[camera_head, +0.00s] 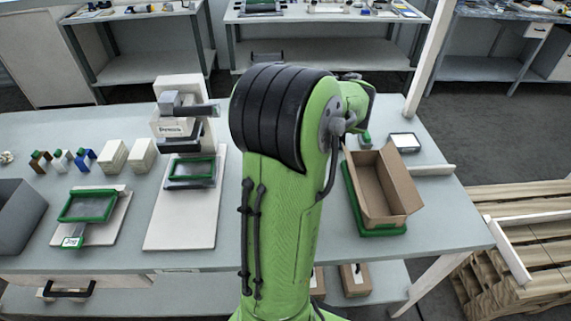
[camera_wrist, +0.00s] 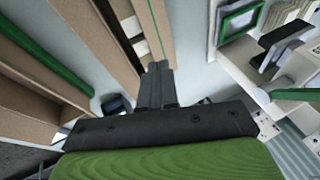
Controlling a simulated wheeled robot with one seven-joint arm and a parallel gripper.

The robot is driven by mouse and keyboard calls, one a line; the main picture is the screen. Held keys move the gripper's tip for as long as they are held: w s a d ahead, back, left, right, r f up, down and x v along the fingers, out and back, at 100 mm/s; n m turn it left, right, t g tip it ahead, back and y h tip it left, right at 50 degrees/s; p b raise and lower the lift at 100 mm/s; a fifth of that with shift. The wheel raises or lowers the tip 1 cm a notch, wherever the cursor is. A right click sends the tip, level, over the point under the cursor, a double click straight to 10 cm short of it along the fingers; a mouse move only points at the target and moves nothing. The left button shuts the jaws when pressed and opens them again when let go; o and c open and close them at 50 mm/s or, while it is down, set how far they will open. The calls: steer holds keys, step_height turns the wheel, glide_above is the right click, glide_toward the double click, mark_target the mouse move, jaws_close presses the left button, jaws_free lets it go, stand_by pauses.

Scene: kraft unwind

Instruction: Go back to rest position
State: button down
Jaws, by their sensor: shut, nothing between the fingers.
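My green and black arm rises in the middle of the head view and hides part of the table behind it. My gripper (camera_wrist: 156,85) shows in the wrist view with its two dark fingers together and nothing between them. An open cardboard box (camera_head: 388,190) sits on a green-edged base (camera_head: 352,200) right of my arm. Cardboard walls (camera_wrist: 70,50) also show at the left of the wrist view, beside the fingers and apart from them as far as I can tell. The gripper is hidden in the head view.
A press (camera_head: 182,115) on a white board (camera_head: 182,230) stands left of my arm. A green-framed jig (camera_head: 88,206), a grey bin (camera_head: 15,215) and several small coloured brackets (camera_head: 62,160) are further left. Wooden pallets (camera_head: 520,265) lie right of the table (camera_head: 110,262).

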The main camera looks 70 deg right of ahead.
steer(key=v, duration=0.2)
steer(key=shift+s+d+r, duration=0.1)
steer(key=shift+s+r, duration=0.2)
